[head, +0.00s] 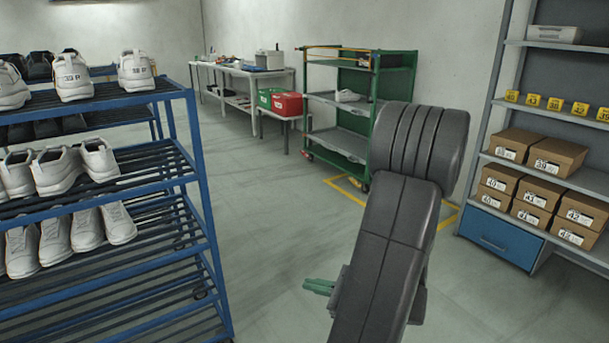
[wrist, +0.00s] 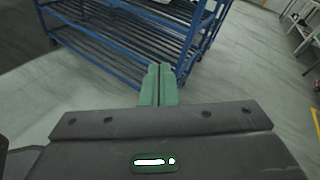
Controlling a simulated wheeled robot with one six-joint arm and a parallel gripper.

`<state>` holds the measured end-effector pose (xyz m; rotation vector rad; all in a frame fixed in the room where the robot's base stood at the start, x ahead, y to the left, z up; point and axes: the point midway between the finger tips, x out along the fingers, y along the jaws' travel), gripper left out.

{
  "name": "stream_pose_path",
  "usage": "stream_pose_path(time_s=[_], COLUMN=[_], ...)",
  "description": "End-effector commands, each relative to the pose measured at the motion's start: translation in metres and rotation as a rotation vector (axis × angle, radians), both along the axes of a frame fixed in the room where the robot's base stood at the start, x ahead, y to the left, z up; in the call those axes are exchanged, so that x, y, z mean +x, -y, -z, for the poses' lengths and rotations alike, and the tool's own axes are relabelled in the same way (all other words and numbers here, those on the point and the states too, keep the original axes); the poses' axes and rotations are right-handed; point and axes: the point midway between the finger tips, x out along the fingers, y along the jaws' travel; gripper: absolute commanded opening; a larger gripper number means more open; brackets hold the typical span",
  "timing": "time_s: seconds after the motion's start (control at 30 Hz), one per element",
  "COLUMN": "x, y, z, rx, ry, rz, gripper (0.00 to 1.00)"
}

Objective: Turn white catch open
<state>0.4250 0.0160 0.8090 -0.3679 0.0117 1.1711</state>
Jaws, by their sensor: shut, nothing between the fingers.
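My gripper (head: 308,286) shows in the head view as green fingers left of my dark arm, over the open floor. In the wrist view my gripper (wrist: 159,69) has its two green fingers together and empty. The fingers point toward the lower part of a blue rack (wrist: 125,30), apart from it as far as I can tell. I cannot make out a white catch in either view. My arm hides part of the floor and the right side of the green trolley.
The blue rack (head: 207,225) with white shoes stands at left. Shelves at right hold shoe boxes (head: 556,157) above a blue drawer (head: 499,237). Floor between is clear.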

Motion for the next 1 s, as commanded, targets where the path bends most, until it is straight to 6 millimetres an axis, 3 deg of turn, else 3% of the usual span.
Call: stream_pose_path(time_s=[0.03,0.17,0.4,0.6,0.7,0.83,1.0], x=[0.018,0.06,0.117,0.134,0.135,0.135,0.134], y=[0.011,0.042,0.13,0.201,0.223,0.238,0.24], z=[0.031,0.064,0.136,0.188,0.203,0.211,0.21], rx=[0.08,0.28,0.615,0.806,0.857,0.89,0.896], ry=[-0.004,0.018,0.128,0.25,0.296,0.33,0.336], rz=[0.064,0.219,0.498,0.675,0.726,0.761,0.766], gripper=[0.0,0.0,0.0,0.0,0.0,0.0,0.0])
